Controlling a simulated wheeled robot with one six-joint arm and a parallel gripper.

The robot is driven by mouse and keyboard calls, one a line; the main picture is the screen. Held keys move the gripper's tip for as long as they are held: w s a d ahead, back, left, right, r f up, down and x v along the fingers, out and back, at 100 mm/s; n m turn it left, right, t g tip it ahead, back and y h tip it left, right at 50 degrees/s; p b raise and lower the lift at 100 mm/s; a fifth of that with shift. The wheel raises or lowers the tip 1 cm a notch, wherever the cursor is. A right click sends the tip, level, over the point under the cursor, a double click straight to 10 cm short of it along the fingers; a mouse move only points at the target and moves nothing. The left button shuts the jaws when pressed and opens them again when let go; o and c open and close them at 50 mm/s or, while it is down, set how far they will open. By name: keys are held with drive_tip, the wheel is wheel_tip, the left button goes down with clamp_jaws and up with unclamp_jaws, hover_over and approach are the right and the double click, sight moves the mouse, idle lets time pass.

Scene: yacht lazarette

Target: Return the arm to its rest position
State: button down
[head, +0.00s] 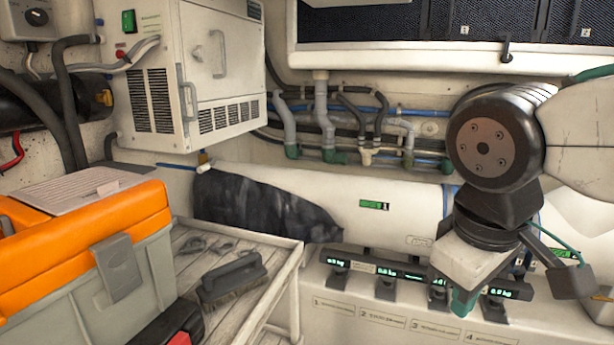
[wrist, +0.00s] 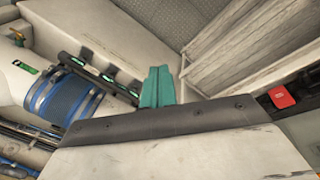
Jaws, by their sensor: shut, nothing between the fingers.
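My arm comes in from the right of the head view, with a dark round joint and a white link. My gripper (head: 462,301) hangs below it, its teal fingers pointing down in front of the labelled white ledge with small digital displays. In the wrist view, the teal fingers (wrist: 157,88) are together, with nothing between them. The gripper overlaps part of the display row (head: 390,271) in the head view; I cannot tell the exact gap to it.
An orange and grey toolbox (head: 75,265) stands at the left. A slatted shelf (head: 285,262) holds a brush (head: 232,278). A white vented cabinet (head: 190,75) hangs at the back left. Pipes (head: 325,125) run along the back wall. A red item (wrist: 281,97) shows in the wrist view.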

drive_tip(key=s+d+f+m+y, duration=0.1)
drive_tip(key=s+d+f+m, duration=0.4)
drive_tip(key=d+m, duration=0.1)
drive_tip(key=shift+s+d, duration=0.2)
drive_tip(key=shift+d, duration=0.6)
